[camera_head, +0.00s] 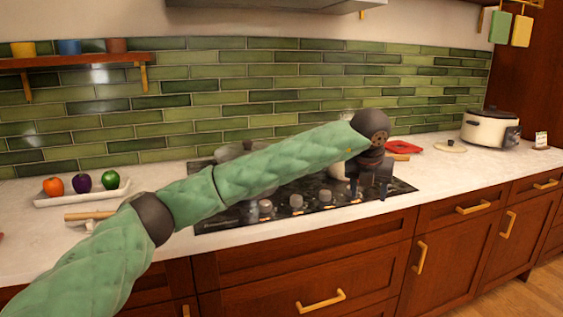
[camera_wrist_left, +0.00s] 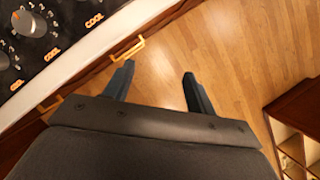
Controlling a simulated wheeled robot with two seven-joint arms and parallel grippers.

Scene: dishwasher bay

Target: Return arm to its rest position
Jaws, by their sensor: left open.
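My left arm, wrapped in a green quilted cover, reaches in from the lower left across the stove in the head view. My left gripper (camera_head: 372,190) is at the arm's end, over the right part of the black cooktop (camera_head: 400,187). In the left wrist view the two fingers (camera_wrist_left: 158,88) stand apart with nothing between them, above the wooden floor (camera_wrist_left: 225,45). My right gripper is not in either view.
A white tray (camera_head: 52,199) with several fruits and vegetables sits at the left of the counter. A white cooker (camera_head: 487,129), a lid (camera_head: 450,147) and a red item (camera_head: 403,147) stand at the right. Pots behind my arm are partly hidden. Drawers with brass handles (camera_head: 321,301) line the front.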

